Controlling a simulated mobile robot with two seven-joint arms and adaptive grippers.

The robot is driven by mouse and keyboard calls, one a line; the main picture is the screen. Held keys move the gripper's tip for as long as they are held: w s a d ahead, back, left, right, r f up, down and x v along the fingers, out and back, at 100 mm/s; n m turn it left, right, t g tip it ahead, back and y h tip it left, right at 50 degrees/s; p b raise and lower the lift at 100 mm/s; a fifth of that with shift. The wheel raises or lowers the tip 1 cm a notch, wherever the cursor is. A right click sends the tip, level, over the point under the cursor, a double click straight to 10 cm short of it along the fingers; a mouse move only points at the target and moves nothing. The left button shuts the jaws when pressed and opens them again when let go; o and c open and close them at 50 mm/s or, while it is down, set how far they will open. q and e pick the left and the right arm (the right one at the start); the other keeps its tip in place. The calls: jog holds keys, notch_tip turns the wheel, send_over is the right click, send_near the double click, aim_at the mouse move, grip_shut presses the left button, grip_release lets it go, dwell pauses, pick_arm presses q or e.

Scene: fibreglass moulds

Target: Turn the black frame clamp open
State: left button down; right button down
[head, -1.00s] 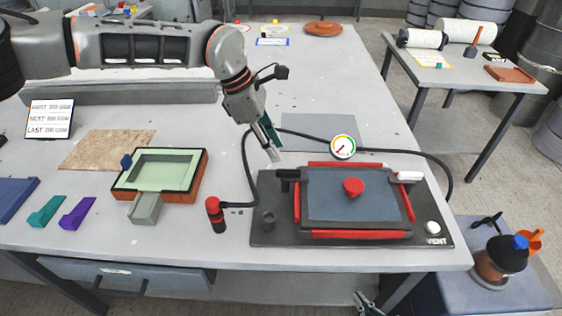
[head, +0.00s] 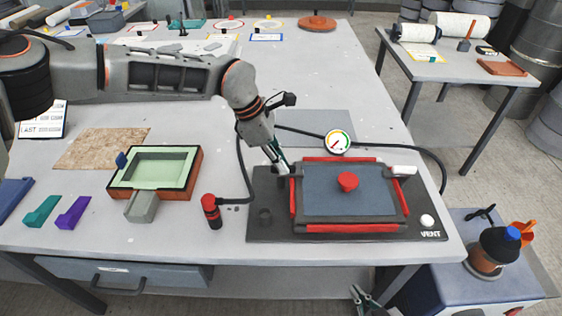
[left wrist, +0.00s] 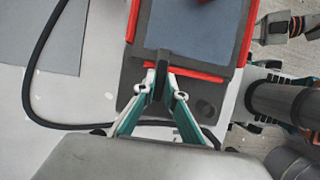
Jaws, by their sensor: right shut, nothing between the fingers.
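The black frame clamp (left wrist: 160,77) is a short dark lever at the left edge of the red-edged mould frame (head: 350,228). The frame holds a blue-grey panel with a red knob (head: 347,182). My left gripper (head: 283,172) is at the clamp. In the left wrist view its fingertips (left wrist: 161,88) lie on both sides of the lever and look closed on it. In the head view the gripper partly hides the clamp. A white clamp (head: 402,171) sits at the frame's right edge. My right gripper (head: 363,297) is low, in front of the table edge, shut and empty.
A pressure gauge (head: 338,142) and black hose stand behind the frame. A red-topped cylinder (head: 210,209) is left of the black base plate (head: 264,228). A green-lined mould (head: 157,170) lies further left.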

dwell(0.4)
pick_arm(q)
jog(key=shift+n+t, duration=0.4)
jog(key=shift+n, duration=0.6)
jog(key=n+t, duration=0.1)
jog(key=n, duration=0.1)
jog(key=shift+n+b, duration=0.3)
jog(key=shift+b, duration=0.1)
jog(key=n+t+y+b, duration=0.1)
jog(key=n+b, duration=0.1)
jog(key=n, duration=0.1)
jog(key=shift+f+n, duration=0.15)
jog(key=shift+n, duration=0.15)
jog(key=n+t+y+b, duration=0.1)
jog(key=n+b, duration=0.1)
jog(key=n, duration=0.1)
jog(key=shift+n, duration=0.3)
jog(key=n+y, duration=0.1)
jog(key=n, duration=0.1)
jog(key=n+y+b, duration=0.1)
jog(key=n, duration=0.2)
jog(key=shift+t, duration=0.3)
jog(key=shift+n, duration=0.6)
jog(key=c, duration=2.1)
grip_release()
